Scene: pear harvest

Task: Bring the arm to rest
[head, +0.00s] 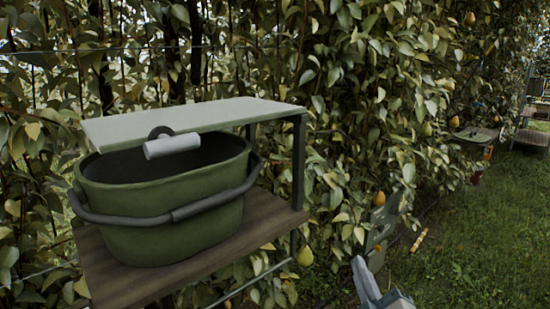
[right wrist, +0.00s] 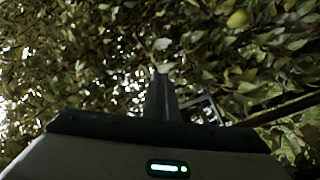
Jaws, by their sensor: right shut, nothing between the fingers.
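My right gripper (head: 358,266) shows at the bottom of the head view, right of centre, pale grey and apart from the hedge and the bucket. In the right wrist view its fingers (right wrist: 161,90) are together with nothing between them, pointing towards foliage. My left gripper is not in view. A green oval bucket (head: 165,215) with a dark carrying handle stands on a brown wooden shelf (head: 265,222) at the left of the head view. I cannot see what is inside it.
A pale board (head: 200,114) on dark posts covers part of the bucket. Behind is a leafy hedge with several yellow pears, one (head: 305,256) low near the shelf and another (right wrist: 237,19) in the wrist view. Open grass (head: 470,235) lies at right.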

